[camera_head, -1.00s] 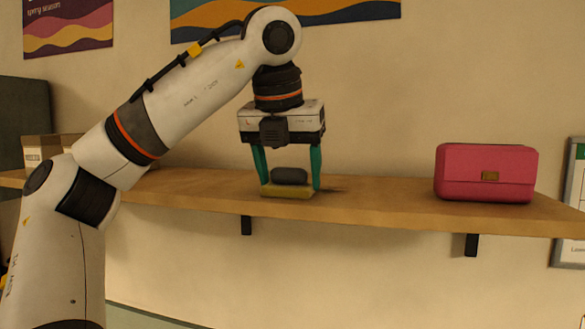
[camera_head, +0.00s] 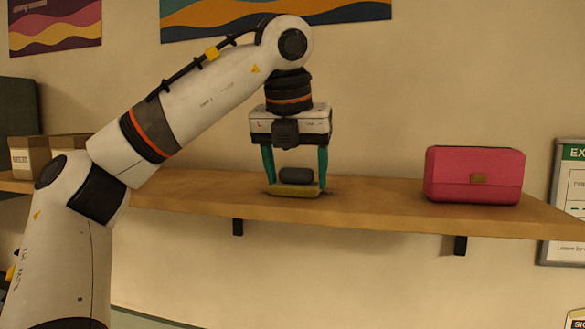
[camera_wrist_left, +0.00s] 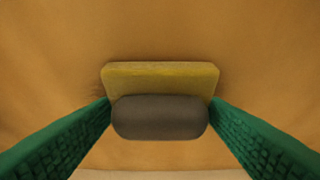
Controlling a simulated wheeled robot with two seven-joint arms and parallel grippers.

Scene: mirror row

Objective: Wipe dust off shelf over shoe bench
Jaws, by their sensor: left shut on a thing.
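My left gripper (camera_head: 295,177) points straight down over the wooden shelf (camera_head: 370,198). Its green fingers are shut on a wiper with a grey grip (camera_head: 296,175) and a flat yellow pad (camera_head: 293,191). The pad appears to rest on the shelf top. In the left wrist view, the fingers sit on either side of the grey grip (camera_wrist_left: 160,117), with the yellow pad (camera_wrist_left: 160,78) beneath it. A faint dark patch (camera_head: 327,193) shows on the shelf just right of the pad. My right gripper is in neither view.
Cardboard boxes (camera_head: 30,157) stand at the left end behind my arm. Dark brackets (camera_head: 238,227) hang under the shelf.

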